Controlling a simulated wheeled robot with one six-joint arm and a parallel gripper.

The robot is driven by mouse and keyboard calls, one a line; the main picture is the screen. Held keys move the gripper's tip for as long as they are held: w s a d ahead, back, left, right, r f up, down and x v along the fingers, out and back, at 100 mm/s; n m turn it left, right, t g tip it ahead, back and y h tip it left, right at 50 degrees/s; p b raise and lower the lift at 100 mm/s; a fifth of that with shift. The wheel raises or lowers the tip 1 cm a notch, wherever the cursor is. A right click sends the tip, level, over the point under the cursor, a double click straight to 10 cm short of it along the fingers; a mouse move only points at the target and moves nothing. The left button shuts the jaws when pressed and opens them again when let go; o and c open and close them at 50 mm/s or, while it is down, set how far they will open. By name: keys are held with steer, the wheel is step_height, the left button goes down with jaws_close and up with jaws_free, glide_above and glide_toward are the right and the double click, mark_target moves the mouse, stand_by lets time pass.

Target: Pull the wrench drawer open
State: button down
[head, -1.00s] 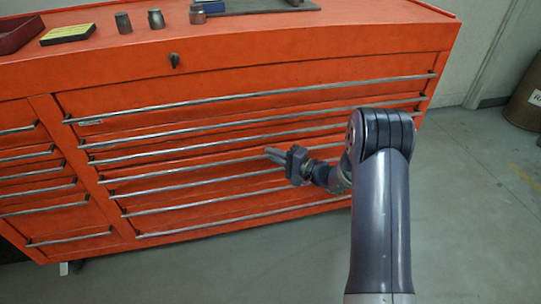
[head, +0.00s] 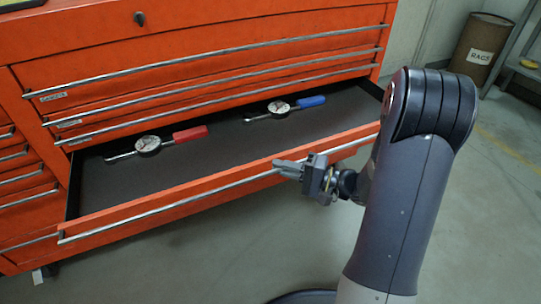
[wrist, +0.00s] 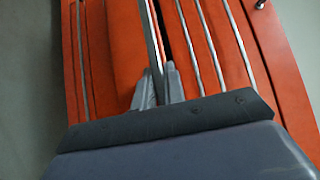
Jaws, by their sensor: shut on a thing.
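The wrench drawer (head: 215,199) stands pulled out from the orange tool chest in the head view. Its dark liner shows, with a red-handled dial wrench (head: 148,144) on the left and a blue-handled dial wrench (head: 279,107) toward the right. A long silver bar handle (head: 180,206) runs along its front. My gripper (head: 278,166) is at the right half of this handle, with its fingers shut on the bar. In the wrist view the fingers (wrist: 157,88) close on either side of the silver bar (wrist: 150,35).
Other shut drawers with bar handles (head: 200,60) lie above the open one. A brown bin marked RAGS (head: 482,48) and a shelf stand at the back right. The grey floor (head: 255,260) in front of the drawer is clear.

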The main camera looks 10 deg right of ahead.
steer(key=s+d+b, duration=0.1)
steer(key=s, duration=0.5)
steer(key=shift+s+d, duration=0.15)
steer(key=shift+d, duration=0.25)
steer(key=c, duration=1.5)
jaws_free()
steer(key=p+v, duration=0.2)
steer(key=v, duration=0.8)
steer(key=shift+s+d, duration=0.15)
steer(key=shift+d, duration=0.25)
